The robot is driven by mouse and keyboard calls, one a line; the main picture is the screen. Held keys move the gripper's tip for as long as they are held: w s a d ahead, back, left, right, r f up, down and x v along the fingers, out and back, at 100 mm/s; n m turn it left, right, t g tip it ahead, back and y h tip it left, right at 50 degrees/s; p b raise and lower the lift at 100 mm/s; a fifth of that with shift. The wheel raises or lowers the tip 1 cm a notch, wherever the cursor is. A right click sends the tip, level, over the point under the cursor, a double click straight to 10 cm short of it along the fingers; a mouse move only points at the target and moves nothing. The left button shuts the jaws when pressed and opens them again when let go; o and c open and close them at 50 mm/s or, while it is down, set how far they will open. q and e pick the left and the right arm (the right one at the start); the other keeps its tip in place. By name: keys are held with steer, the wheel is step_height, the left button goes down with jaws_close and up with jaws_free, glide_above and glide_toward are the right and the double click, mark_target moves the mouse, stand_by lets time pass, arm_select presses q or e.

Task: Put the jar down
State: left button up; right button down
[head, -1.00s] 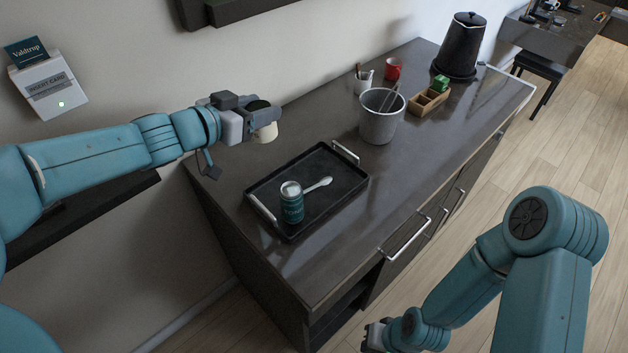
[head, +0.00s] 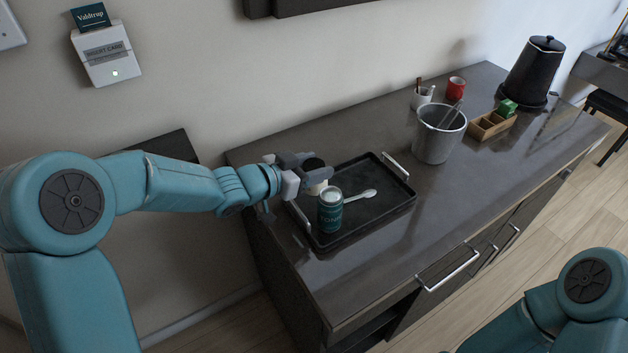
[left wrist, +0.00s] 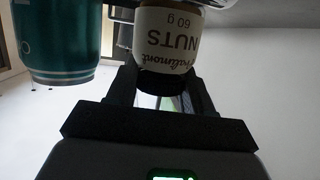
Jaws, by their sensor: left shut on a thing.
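The jar (head: 317,188) is cream with a dark lid. In the left wrist view its label, reading "NUTS 60 g", shows upside down on the jar (left wrist: 166,40). My left gripper (head: 309,175) is shut on the jar, at the back left part of the black tray (head: 390,207). I cannot tell whether the jar touches the tray. A teal can (head: 330,212) with a pale top stands on the tray just in front of the jar; the can (left wrist: 58,45) also shows beside it in the left wrist view. My right gripper is out of view.
A white spoon (head: 360,196) lies on the tray. Right of the tray stand a grey bucket (head: 436,140), a cup with sticks (head: 421,98), a red mug (head: 456,87), a wooden box (head: 490,126) and a black kettle (head: 533,75). The counter's front is clear.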

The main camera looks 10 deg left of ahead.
arm_select(q)
step_height(320, 180, down, 3)
steer(key=shift+w+f, duration=0.1)
steer(key=shift+f, duration=0.05)
steer(key=shift+a+f, duration=0.1)
steer(key=shift+f+b, duration=0.25)
steer(key=shift+b, duration=0.05)
steer(key=o, duration=1)
steer(key=shift+o, duration=0.2)
